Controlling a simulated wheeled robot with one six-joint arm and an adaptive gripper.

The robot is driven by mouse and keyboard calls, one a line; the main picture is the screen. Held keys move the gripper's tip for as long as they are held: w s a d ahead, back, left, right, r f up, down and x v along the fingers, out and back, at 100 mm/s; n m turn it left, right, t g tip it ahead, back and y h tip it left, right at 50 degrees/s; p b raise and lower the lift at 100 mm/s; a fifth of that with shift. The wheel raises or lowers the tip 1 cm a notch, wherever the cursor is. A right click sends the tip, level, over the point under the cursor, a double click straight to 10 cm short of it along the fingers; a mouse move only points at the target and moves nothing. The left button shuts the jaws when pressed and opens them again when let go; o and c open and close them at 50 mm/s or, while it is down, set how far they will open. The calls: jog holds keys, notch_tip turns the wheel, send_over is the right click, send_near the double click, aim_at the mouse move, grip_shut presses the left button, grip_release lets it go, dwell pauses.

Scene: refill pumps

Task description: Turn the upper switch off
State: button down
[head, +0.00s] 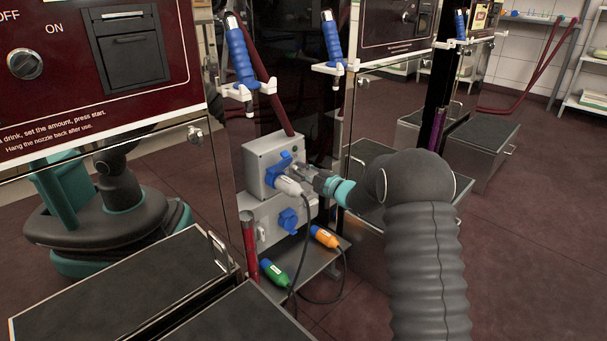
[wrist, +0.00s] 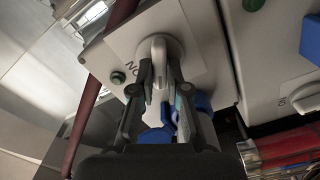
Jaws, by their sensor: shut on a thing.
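In the head view my gripper (head: 306,173) reaches from the right to the front of the upper box (head: 256,169) and hides the knob there. A white plug (head: 288,185) sits in this box's blue-lidded socket. The lower box (head: 268,222) is beneath, and its own switch (wrist: 304,97) shows in the wrist view.
A green plug (head: 273,272) and an orange plug (head: 325,237) lie on a low shelf below the boxes. A dark cable (head: 306,235) hangs from the white plug. A red cylinder (head: 249,243) stands left of the boxes. Blue nozzles (head: 240,55) hang above.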

jog(key=n, duration=0.5)
jog(key=shift+f, duration=0.15)
jog(key=shift+n, duration=0.3)
dwell(0.3)
jog(key=c, duration=1.2)
grip_release()
jog(key=shift+o, duration=0.2)
jog(key=v, duration=1.2)
